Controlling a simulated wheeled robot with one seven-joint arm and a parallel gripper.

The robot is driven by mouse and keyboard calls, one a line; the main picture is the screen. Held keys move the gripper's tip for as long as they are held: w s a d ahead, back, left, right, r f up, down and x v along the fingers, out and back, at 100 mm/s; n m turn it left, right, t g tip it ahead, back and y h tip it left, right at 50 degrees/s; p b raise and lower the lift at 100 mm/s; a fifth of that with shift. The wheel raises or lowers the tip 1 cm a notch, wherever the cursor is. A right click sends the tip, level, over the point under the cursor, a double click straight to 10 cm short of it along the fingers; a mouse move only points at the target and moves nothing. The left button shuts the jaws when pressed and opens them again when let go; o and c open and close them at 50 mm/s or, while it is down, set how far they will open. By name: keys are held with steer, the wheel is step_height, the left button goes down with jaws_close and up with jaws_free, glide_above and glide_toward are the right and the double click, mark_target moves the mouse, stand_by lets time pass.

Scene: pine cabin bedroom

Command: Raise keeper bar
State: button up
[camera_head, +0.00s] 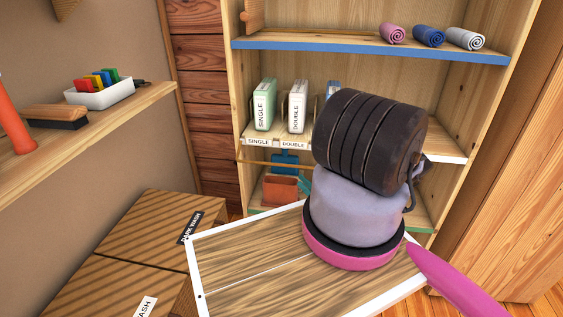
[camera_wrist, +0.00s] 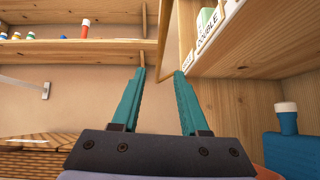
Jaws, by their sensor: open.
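The keeper bar, a thin tan rod (camera_head: 272,163), runs roughly level just below the front edge of the shelf with the "SINGLE" and "DOUBLE" labels. In the wrist view the bar (camera_wrist: 164,38) comes down from the top edge and its lower end shows in the gap between my fingertips. My gripper (camera_wrist: 160,72) has two teal fingers, spread apart, with nothing held. I cannot tell whether the bar lies between the fingers or beyond them. In the head view only a bit of teal finger (camera_head: 306,184) shows; my arm hides the rest and the bar's right end.
Upright cases (camera_head: 264,104) stand on the labelled shelf (camera_head: 345,141). Above is a blue-edged shelf (camera_head: 370,50) with rolled towels. Below are a blue item (camera_head: 284,160) and an orange container (camera_head: 280,189).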

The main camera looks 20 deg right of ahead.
mark_target(285, 165)
steer(key=x, duration=1)
steer(key=shift+r, duration=0.15)
jaws_close()
stand_by(1.1)
